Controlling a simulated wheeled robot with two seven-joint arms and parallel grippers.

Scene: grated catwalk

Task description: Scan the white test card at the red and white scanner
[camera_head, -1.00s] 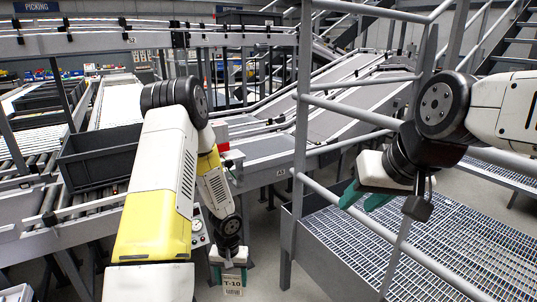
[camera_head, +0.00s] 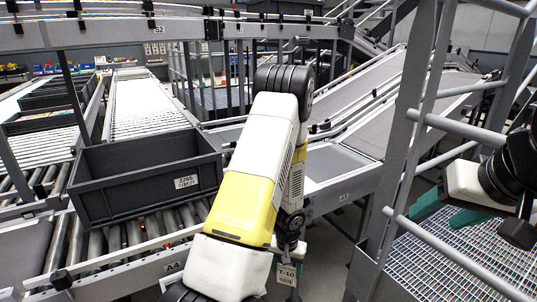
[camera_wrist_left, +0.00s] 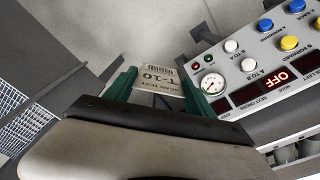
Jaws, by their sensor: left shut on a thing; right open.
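The white test card (camera_head: 287,274), printed T-10, hangs upright below my left gripper (camera_head: 288,262) at the bottom centre of the head view. In the left wrist view the card (camera_wrist_left: 160,78) sits between the two green fingers of my left gripper (camera_wrist_left: 160,90), which is shut on it. My left arm crosses in front of the conveyor. My right gripper (camera_head: 450,212) is open and empty at the right, near the railing. I cannot make out the red and white scanner in either current view; my left arm may hide it.
A grey bin (camera_head: 145,190) labelled 2265 stands on the roller conveyor at left. Grey railing posts (camera_head: 400,150) and a grated platform (camera_head: 460,265) lie at right. The wrist view shows a control panel (camera_wrist_left: 270,85) with buttons and a display reading OFF, close beside the card.

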